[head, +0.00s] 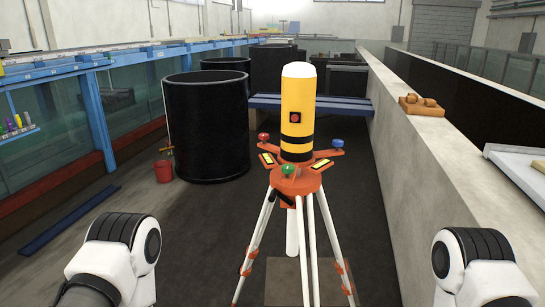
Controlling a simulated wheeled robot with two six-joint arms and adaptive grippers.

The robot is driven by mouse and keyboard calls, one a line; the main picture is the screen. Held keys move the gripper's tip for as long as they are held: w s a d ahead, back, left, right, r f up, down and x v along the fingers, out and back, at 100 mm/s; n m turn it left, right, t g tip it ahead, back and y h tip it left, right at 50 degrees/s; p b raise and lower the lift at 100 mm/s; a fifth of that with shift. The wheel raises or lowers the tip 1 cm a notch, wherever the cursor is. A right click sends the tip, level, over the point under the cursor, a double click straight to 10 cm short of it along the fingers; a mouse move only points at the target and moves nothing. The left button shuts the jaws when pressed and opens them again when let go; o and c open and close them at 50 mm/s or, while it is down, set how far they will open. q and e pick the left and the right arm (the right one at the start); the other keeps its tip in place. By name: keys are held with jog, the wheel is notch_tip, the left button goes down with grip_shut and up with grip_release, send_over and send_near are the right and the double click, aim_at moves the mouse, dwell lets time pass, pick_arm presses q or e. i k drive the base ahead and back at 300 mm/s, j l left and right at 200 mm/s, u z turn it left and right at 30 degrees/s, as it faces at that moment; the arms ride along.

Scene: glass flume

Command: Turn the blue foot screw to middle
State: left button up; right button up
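The blue foot screw (337,143) is a small blue knob on the right arm of the orange tribrach (296,183). A red foot screw (263,138) is at the left and a green foot screw (288,170) at the front. Parts of my two arms show at the lower left and lower right, well apart from the tripod. Neither gripper is in view.
A large black tank (206,128) and a red bucket (163,171) stand on the left. A blue bench (345,107) is behind the tripod. A concrete wall (425,145) with an orange-brown object (421,106) on it runs along the right.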

aim_at(336, 142)
jog(key=k+z, duration=0.4)
jog(key=k+l+z, duration=0.55)
jog(key=k+z, duration=0.2)
jog(key=i+j, duration=0.2)
jog(key=j, duration=0.2)
jog(key=i+j+z, duration=0.1)
jog(key=j, duration=0.3)
jog(key=i+j, duration=0.2)
jog(key=j, duration=0.25)
jog(key=i+j+z, duration=0.1)
jog(key=j, duration=0.3)
jog(key=i+j, duration=0.25)
jog(key=j, duration=0.2)
jog(key=i+j, duration=0.15)
jog(key=j, duration=0.3)
jog(key=i+j+z, duration=0.1)
jog(key=j, duration=0.35)
jog(key=i+j, duration=0.15)
jog(key=j, duration=0.3)
jog(key=i+l+z, duration=0.05)
